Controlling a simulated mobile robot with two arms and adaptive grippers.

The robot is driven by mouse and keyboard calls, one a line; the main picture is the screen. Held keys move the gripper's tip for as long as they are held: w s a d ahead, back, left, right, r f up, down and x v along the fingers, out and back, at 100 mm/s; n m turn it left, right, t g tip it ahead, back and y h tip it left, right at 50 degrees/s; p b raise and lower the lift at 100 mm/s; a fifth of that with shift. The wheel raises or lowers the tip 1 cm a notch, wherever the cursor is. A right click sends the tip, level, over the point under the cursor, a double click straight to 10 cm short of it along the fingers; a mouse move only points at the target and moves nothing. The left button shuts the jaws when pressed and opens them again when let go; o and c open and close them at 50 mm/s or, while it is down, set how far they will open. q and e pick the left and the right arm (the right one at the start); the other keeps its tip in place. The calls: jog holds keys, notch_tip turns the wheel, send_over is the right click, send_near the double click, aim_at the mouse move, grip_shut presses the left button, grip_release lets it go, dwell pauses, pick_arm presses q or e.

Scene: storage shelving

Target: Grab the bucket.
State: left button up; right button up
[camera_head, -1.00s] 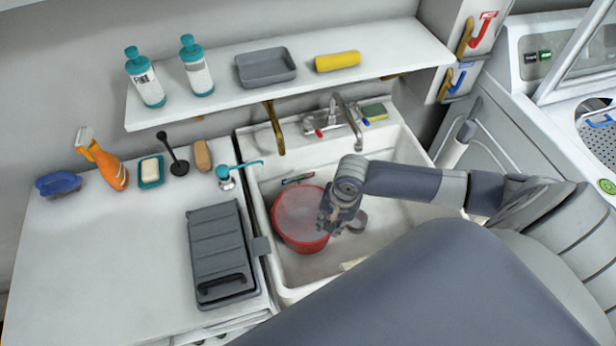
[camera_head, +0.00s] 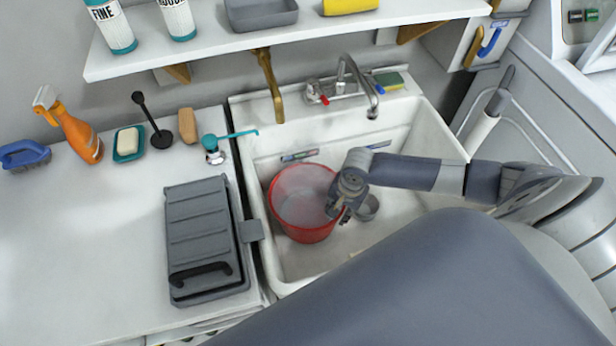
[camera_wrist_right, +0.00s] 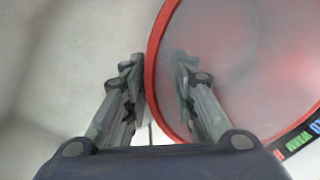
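The red bucket (camera_head: 309,235) stands in the white sink, its mouth facing up and its inside pale. My right gripper (camera_head: 340,208) is at the bucket's right rim in the head view. In the right wrist view, the bucket's red rim (camera_wrist_right: 152,62) passes between the two spread fingers of the gripper (camera_wrist_right: 159,68). One finger is on the outer side and the other is over the inside. The fingers are open, and I cannot tell whether either touches the rim. My left gripper is not in view.
The sink (camera_head: 405,140) has a faucet (camera_head: 345,85) at the back. A grey lidded box (camera_head: 200,235) lies on the counter to the left. A shelf (camera_head: 290,38) hangs above.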

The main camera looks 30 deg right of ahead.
jog(key=f, duration=0.4)
jog(key=f+b, duration=0.1)
jog(key=f, duration=0.1)
jog(key=shift+w+a+f, duration=0.25)
jog(key=shift+w+a, duration=0.05)
jog(key=shift+a, duration=0.05)
grip_shut()
